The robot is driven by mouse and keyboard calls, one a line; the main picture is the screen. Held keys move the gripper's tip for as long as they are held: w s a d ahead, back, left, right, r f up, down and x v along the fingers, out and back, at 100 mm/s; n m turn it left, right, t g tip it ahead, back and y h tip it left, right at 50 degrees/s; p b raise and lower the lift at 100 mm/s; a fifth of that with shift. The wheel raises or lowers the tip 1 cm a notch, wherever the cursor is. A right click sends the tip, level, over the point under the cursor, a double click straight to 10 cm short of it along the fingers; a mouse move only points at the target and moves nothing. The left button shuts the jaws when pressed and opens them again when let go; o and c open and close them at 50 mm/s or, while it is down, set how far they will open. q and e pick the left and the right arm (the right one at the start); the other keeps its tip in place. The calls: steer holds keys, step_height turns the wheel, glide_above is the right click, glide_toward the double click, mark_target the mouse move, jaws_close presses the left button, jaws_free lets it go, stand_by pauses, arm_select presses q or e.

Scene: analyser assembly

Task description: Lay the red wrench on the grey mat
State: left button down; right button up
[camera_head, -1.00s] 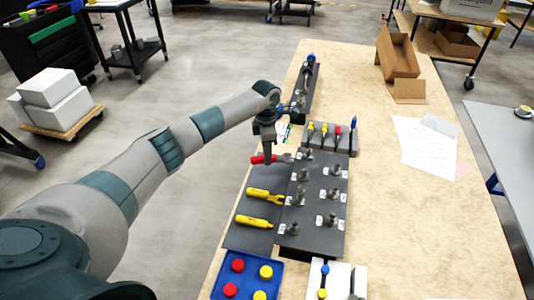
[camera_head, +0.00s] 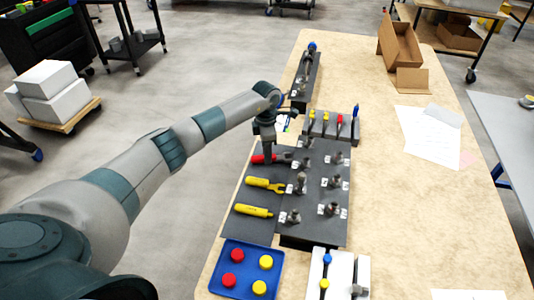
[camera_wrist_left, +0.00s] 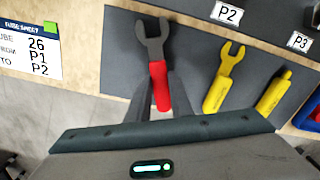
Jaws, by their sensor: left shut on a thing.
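The red wrench (camera_head: 258,159) lies at the far end of the grey mat (camera_head: 239,228), its red handle towards the mat's left edge. In the left wrist view the wrench (camera_wrist_left: 159,86) shows its dark open jaw pointing away and its red handle between my fingers. My left gripper (camera_head: 267,160) is shut on the red handle, low over the mat. In the left wrist view the fingers (camera_wrist_left: 162,100) flank the handle. I cannot tell whether the wrench touches the mat. My right gripper is not in view.
A yellow wrench (camera_head: 262,185) and a yellow-handled tool (camera_head: 253,211) lie nearer on the mat. A dark board (camera_head: 314,222) with several metal fittings adjoins it. A blue tray (camera_head: 227,287) with red and yellow caps stands in front.

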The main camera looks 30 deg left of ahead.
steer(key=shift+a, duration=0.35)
arm_select(q)
steer(key=shift+f+b, duration=0.4)
steer(key=shift+b, duration=0.05)
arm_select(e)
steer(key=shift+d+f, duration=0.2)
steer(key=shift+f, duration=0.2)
arm_select(q)
steer(key=c, duration=1.5)
jaws_free()
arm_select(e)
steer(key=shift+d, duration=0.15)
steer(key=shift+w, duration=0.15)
arm_select(q)
steer(key=shift+r, duration=0.15)
steer(key=shift+s+a+r+b, duration=0.1)
steer(key=shift+r+b, duration=1.95)
steer(key=shift+r, duration=6.6)
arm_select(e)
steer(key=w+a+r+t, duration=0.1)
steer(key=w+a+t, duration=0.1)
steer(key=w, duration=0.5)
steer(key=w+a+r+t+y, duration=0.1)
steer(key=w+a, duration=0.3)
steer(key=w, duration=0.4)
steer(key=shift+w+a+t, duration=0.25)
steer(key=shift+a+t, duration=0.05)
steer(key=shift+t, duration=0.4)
